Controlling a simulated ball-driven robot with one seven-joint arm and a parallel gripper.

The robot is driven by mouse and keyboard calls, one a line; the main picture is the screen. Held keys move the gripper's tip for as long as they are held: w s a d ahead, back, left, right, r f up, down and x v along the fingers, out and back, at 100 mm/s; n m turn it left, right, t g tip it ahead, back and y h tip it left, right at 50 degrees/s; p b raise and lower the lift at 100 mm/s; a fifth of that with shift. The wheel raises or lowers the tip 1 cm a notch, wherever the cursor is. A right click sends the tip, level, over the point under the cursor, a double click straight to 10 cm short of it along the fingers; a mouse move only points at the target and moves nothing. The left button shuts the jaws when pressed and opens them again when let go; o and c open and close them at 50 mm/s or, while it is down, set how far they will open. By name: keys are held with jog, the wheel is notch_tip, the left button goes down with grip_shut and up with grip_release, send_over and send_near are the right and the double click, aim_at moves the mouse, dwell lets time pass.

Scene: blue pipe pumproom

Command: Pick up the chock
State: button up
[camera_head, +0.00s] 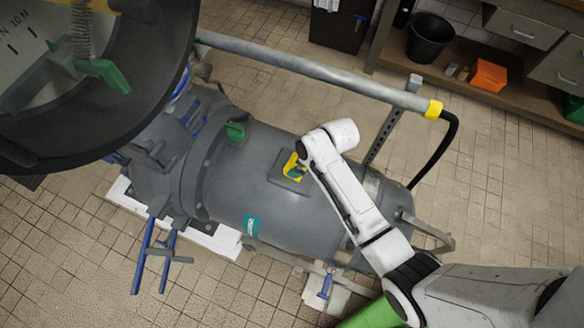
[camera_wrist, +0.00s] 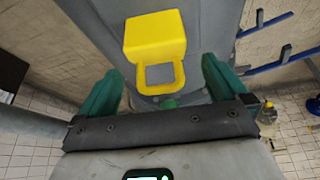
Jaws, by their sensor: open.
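The chock appears to be a yellow block with a square loop on one side. It lies on the grey tank (camera_head: 255,180), and in the wrist view the yellow chock (camera_wrist: 155,35) is ahead of my gripper, with its loop nearest the gripper. In the head view the chock (camera_head: 291,162) is partly hidden by the end of my arm. My gripper (camera_wrist: 160,72) has its two green fingers spread wide, one on each side of the loop and apart from it. Nothing is between the fingers in their grip. A small green knob (camera_wrist: 169,103) shows just below the loop.
A grey pipe (camera_head: 320,70) with a yellow collar runs above the tank. Blue handles (camera_head: 152,255) stick out at its lower left. A large dark round gauge (camera_head: 90,80) fills the upper left. A bench shelf (camera_head: 480,85) holds a black bin (camera_head: 430,38) and an orange box (camera_head: 488,75).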

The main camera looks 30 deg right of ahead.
jog(key=shift+s+x, duration=0.15)
jog(key=shift+x, duration=1.2)
jog(key=shift+s+x, duration=0.1)
jog(key=shift+x, duration=1.25)
jog(key=shift+f, duration=0.1)
jog(key=c, duration=1.2)
jog(key=shift+c, duration=0.2)
